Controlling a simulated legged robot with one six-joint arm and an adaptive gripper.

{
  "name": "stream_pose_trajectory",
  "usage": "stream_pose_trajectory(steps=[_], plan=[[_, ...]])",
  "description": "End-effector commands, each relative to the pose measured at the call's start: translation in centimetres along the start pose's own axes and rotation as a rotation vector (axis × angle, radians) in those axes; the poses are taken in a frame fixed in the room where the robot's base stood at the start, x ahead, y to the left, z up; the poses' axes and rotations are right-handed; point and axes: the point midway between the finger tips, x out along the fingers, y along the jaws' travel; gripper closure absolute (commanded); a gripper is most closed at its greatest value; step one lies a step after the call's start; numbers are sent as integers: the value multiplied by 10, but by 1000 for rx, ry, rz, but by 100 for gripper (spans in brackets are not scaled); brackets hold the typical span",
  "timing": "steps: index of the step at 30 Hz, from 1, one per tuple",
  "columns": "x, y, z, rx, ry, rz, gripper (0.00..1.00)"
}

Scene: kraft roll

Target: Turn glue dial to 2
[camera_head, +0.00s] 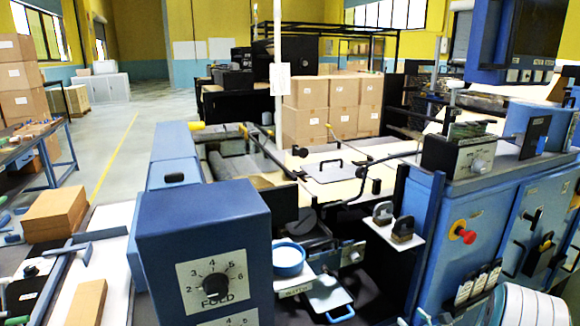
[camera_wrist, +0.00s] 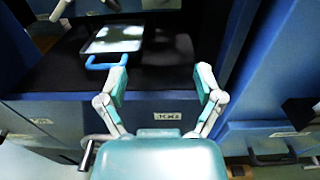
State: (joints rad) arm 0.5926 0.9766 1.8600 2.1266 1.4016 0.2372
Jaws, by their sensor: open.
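A black dial (camera_head: 215,286) marked FOLD sits on a white numbered plate on the front of a blue box (camera_head: 205,220) in the head view. Below it, the top of a second numbered plate (camera_head: 230,321) shows at the picture's bottom edge. Its knob and label are cut off, so I cannot tell whether it is the glue dial. No dial labelled glue is readable. My gripper (camera_wrist: 162,84) is open and empty in the wrist view, in front of a dark ledge. No dial shows between its fingers. I do not make out the gripper in the head view.
A tray with a blue handle (camera_head: 328,298) stands right of the blue box; a blue-handled tray also shows in the wrist view (camera_wrist: 115,40). A blue round cup (camera_head: 288,259) is near it. A red knob (camera_head: 463,232) is on the right cabinet. Open floor lies at far left.

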Motion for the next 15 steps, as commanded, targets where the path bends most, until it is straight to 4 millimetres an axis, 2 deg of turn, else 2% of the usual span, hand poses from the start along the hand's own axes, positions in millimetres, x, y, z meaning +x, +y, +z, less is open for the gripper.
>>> stream_pose_trajectory(steps=[11,15], plan=[[15,40,46,-113,22,169,15],[18,64,68,-182,38,262,15]])
